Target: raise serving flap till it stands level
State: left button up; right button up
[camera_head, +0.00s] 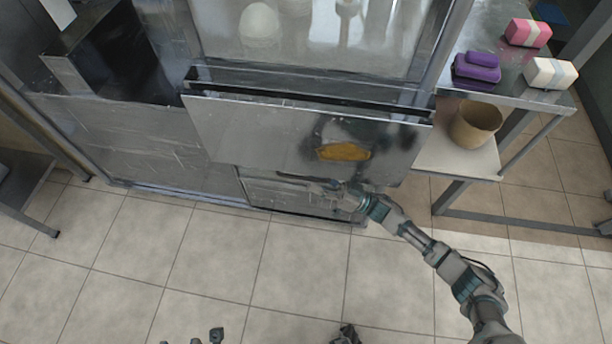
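The serving flap (250,128) is a wide grey metal panel on the front of the press cabinet. It hangs tilted down and outward from a hinge line along its upper edge, with a yellow-orange patch and dark smudges on its right half. My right gripper (318,186) comes in from the lower right and is at the flap's lower edge, right of its middle. Its fingers point left; contact and finger gap are unclear. Small dark parts at the bottom edge look like the tips of my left gripper (216,335), mostly cut off and well away from the flap.
The glass-fronted cabinet (300,40) rises above the flap. At right, a metal table (505,88) carries pink, white and purple packs; a tan bin (475,124) stands on its lower shelf. A black open box (110,60) is at upper left. The tiled floor in front is clear.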

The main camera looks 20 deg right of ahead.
aim_at(308, 179)
jog(key=shift+x, duration=1.6)
grip_shut()
